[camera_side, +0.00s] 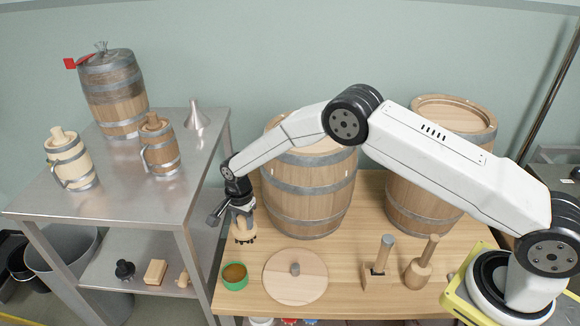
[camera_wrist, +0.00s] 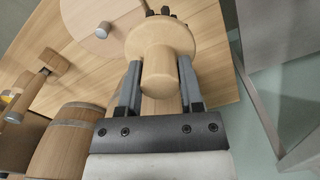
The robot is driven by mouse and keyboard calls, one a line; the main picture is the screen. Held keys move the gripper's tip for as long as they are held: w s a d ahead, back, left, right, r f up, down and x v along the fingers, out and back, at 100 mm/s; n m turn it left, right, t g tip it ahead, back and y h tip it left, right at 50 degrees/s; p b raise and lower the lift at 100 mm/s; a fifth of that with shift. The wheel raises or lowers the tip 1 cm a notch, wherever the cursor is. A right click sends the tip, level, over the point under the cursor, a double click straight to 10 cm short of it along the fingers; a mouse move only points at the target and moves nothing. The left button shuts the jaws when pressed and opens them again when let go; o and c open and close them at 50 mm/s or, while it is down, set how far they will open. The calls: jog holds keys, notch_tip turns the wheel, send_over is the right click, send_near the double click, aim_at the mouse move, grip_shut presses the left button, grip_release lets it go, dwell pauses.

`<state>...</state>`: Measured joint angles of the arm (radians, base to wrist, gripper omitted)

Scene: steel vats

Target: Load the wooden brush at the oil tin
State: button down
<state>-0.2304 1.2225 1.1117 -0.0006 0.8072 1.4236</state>
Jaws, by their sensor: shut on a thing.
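The wooden brush (camera_side: 243,232) hangs upright from my gripper (camera_side: 240,208), with its dark bristles pointing down. My gripper is shut on the brush's handle. In the wrist view the fingers stand on both sides of the pale brush (camera_wrist: 160,40), and a few dark bristle tips show past its round head. The oil tin (camera_side: 235,283), green and round with brown contents, stands at the front left of the wooden bench. The brush is in the air above the tin, apart from it. The tin does not show in the wrist view.
A round wooden lid (camera_side: 296,285) lies right of the tin on the bench (camera_side: 345,235). A mallet (camera_side: 381,262) and another wooden tool (camera_side: 420,270) stand farther right. Two large barrels (camera_side: 312,195) stand behind. A steel table (camera_side: 140,185) with mugs and a small keg is at left.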

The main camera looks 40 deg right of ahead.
jog(key=a+f+m, duration=0.5)
jog(key=f, duration=0.2)
jog(key=shift+w+a+f, duration=0.15)
jog(key=shift+w+f, duration=0.1)
jog(key=shift+w, duration=0.15)
jog(key=shift+f, duration=0.25)
jog(key=shift+f, duration=2.75)
jog(key=shift+f, duration=0.5)
jog(key=shift+s+f, duration=0.1)
jog(key=shift+f, duration=0.1)
dwell(0.5)
jog(key=shift+r, duration=0.1)
notch_tip(320, 180, up, 7)
dwell(1.1)
